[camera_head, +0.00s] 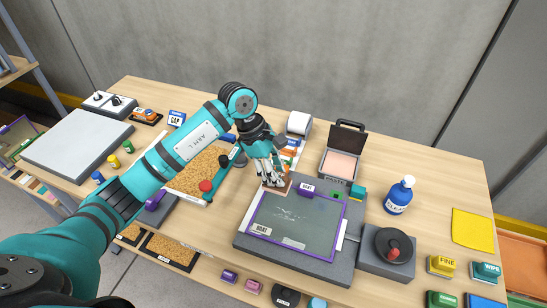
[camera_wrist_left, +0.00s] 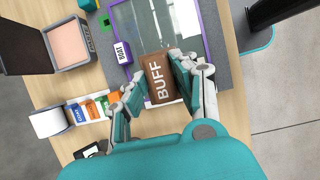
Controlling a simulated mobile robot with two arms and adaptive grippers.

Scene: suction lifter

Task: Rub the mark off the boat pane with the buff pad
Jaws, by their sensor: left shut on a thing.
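The boat pane (camera_head: 315,238) is a dark glass sheet in a purple frame, lying on a grey bed (camera_head: 325,270). A purple BOAT tag (camera_head: 307,188) stands at its far edge; the tag also shows in the left wrist view (camera_wrist_left: 122,52). Faint whitish marks (camera_head: 287,214) show on the glass. My left gripper (camera_head: 272,182) is shut on the brown buff pad (camera_wrist_left: 158,82), its BUFF label facing the wrist camera. The pad is at the pane's far left corner; I cannot tell whether it touches the pane. My right gripper is not in view.
An open case with a pink pad (camera_head: 341,165) stands behind the pane. A blue bottle (camera_head: 398,197) and a grey unit with a red knob (camera_head: 388,265) are to the right. A yellow cloth (camera_head: 473,231) lies far right. A cork tray (camera_head: 197,178) lies left, under my arm.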

